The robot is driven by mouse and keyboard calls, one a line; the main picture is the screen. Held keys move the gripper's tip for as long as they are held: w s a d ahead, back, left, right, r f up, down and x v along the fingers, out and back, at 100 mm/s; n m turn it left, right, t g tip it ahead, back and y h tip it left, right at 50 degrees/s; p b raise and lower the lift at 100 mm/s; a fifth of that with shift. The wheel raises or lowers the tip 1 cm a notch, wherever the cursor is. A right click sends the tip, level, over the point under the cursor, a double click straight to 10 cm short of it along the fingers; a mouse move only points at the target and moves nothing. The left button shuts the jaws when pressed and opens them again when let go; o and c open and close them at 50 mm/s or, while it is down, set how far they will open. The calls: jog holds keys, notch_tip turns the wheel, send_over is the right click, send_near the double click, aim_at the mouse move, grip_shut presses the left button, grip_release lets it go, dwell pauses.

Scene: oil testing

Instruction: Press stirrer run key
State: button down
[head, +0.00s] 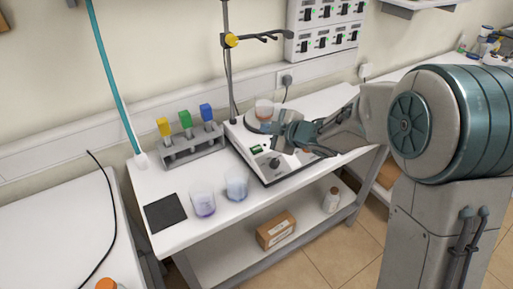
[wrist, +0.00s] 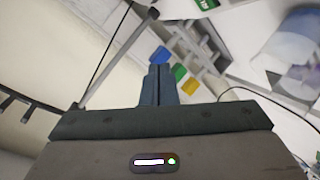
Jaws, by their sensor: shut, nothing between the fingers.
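The stirrer (head: 277,174), a white hotplate unit with a dark lower edge, stands on the bench and bears a small green display (head: 257,149) and a dark knob (head: 274,162). A glass beaker with brownish contents (head: 264,109) stands at its back. My gripper (head: 277,133) is over the stirrer's upper part and covers some of it. I cannot make out the run key or tell whether the fingers touch the panel. In the wrist view my gripper (wrist: 158,86) is shut and empty, and the green display (wrist: 207,3) shows at the top edge.
A rack (head: 192,146) with yellow, green and blue-topped items stands left of the stirrer. Two beakers (head: 203,202) (head: 237,187) stand in front, near a black pad (head: 166,212). A stand rod (head: 228,70) with a clamp rises behind. A box (head: 276,231) is on the lower shelf.

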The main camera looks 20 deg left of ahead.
aim_at(257, 148)
jog(key=shift+f, duration=0.15)
jog(key=f+b, duration=0.2)
jog(key=w+a+f+b, duration=0.1)
jog(key=f+b, duration=0.1)
jog(key=f, duration=0.1)
jog(key=w+a+f+b, duration=0.1)
jog(key=f+b, duration=0.1)
jog(key=f, duration=0.1)
jog(key=shift+a+b, duration=0.1)
jog(key=shift+b, duration=0.3)
dwell(1.7)
jog(key=shift+w+a+f+b, duration=0.1)
jog(key=shift+f+b, duration=0.25)
jog(key=shift+f, duration=0.05)
